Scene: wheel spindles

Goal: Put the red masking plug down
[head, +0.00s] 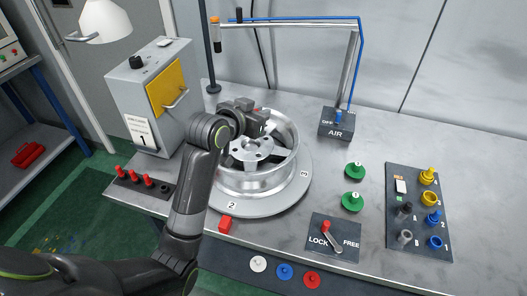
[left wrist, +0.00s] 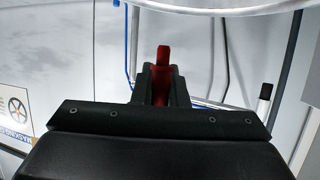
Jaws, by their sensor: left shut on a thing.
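My left gripper (head: 262,117) reaches over the far rim of the silver wheel (head: 283,172). In the left wrist view my left gripper (left wrist: 163,85) is shut on a red masking plug (left wrist: 163,58), whose tip sticks out past the fingers. In the head view the gripper mostly hides this plug. The wheel lies on a round numbered turntable (head: 235,204). A dark plug rack (head: 140,184) at the left front holds several red plugs (head: 133,176), and the dark spot at its right end shows no plug. My right gripper is not in view.
A grey cabinet (head: 125,95) with a yellow door stands left of the wheel. An air-line frame (head: 290,24) rises behind. Green knobs (head: 354,171), a LOCK/FREE lever plate (head: 345,251) and a dark tray of coloured parts (head: 414,170) lie to the right. The far right bench is clear.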

